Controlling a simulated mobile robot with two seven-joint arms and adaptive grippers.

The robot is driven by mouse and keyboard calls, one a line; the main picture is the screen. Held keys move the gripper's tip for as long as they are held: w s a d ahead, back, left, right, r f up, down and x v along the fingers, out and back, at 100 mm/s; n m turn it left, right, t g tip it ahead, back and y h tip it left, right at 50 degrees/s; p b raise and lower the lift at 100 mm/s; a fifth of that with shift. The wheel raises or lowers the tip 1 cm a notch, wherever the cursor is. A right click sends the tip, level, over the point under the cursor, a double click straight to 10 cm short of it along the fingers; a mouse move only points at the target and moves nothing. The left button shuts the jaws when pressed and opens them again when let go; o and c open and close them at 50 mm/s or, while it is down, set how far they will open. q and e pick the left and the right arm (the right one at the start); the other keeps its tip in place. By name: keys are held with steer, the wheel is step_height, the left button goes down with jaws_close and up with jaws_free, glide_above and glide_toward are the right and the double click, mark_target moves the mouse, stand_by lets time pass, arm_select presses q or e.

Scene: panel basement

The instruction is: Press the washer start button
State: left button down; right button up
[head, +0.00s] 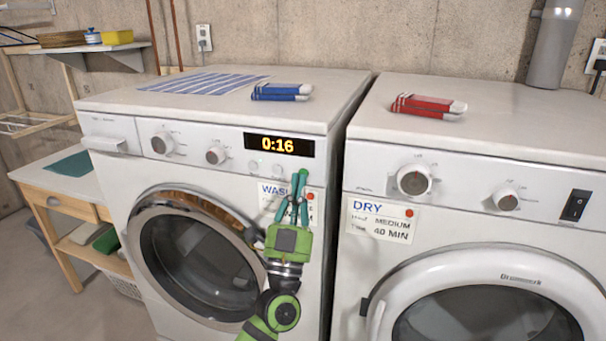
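The washer (115,170) is the white front-loader on the left. Its lit display (279,144) reads 0:16. Its panel has two dials and small round buttons (253,166) below the display; which one is the start button cannot be read. My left gripper (300,175) points up in front of the washer's right side, its teal fingers together and holding nothing visible. Its tips overlap the panel just below the display's right end and may hide a button; contact cannot be told. It partly covers the WASH card (272,191). My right gripper is out of view.
The dryer (365,165) stands right of the washer, with a DRY card (381,220) and a black switch (575,205). A wooden table (50,197) stands at left.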

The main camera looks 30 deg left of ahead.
arm_select(q)
steer(key=shift+w, duration=0.1)
stand_by(0.3)
steer(key=shift+w+a, duration=0.1)
steer(key=shift+w, duration=0.25)
